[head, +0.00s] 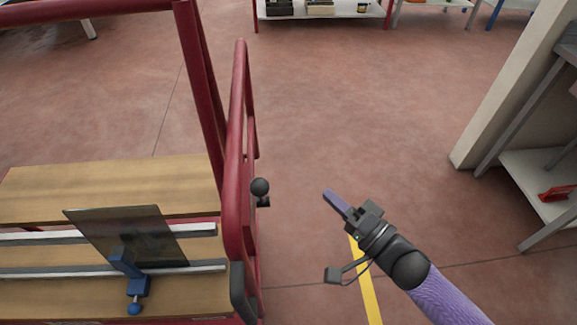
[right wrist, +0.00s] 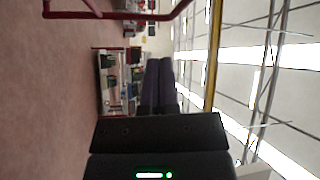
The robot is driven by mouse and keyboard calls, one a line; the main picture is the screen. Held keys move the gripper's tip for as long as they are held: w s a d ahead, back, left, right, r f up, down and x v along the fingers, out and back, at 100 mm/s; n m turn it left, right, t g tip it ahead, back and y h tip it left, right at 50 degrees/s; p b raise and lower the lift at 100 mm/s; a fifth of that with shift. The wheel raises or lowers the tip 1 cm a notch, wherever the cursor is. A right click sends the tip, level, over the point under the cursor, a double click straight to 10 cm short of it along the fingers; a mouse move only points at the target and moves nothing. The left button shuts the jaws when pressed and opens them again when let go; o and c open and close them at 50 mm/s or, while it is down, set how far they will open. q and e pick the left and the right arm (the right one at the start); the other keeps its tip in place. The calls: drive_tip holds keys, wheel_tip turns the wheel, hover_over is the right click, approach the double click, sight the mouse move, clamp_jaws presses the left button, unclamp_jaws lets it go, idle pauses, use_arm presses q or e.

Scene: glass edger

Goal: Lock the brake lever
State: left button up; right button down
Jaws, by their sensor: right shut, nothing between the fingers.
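A lever with a black ball knob (head: 260,187) sticks out from the right side of the red cart frame (head: 237,150); it looks like the brake lever. Whether it is locked I cannot tell. My right gripper (head: 329,195) is in the air to the right of the knob, apart from it, with its fingers together and empty. Its closed purple fingers also show in the right wrist view (right wrist: 159,64). My left gripper is not in view.
The cart has a wooden deck (head: 110,185), a dark glass pane (head: 100,225) and a blue clamp (head: 132,280). A pillar (head: 500,100) and a shelf (head: 535,180) stand at right. The floor between the cart and the pillar is clear, with a yellow line (head: 366,285).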

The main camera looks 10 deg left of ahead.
sight(261, 192)
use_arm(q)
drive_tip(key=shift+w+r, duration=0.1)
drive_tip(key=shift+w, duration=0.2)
use_arm(e)
drive_tip(key=r, duration=0.1)
drive_tip(key=y, duration=0.1)
drive_tip(key=a+r+g, duration=0.1)
drive_tip(key=shift+s+r+y, duration=0.3)
drive_tip(key=shift+s, duration=0.1)
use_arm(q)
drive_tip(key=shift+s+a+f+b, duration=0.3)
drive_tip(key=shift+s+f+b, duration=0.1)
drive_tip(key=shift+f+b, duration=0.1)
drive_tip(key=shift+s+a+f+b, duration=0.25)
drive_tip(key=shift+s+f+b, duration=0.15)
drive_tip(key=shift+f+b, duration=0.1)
use_arm(e)
drive_tip(key=w+a, duration=0.1)
drive_tip(key=a, duration=0.8)
drive_tip(key=shift+a+r, duration=0.2)
drive_tip(key=shift+r, duration=0.25)
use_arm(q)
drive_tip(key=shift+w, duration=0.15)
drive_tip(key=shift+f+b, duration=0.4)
use_arm(e)
drive_tip(key=shift+s+d+f+n, duration=0.1)
drive_tip(key=shift+s+f+n, duration=0.05)
drive_tip(key=shift+s+n, duration=0.2)
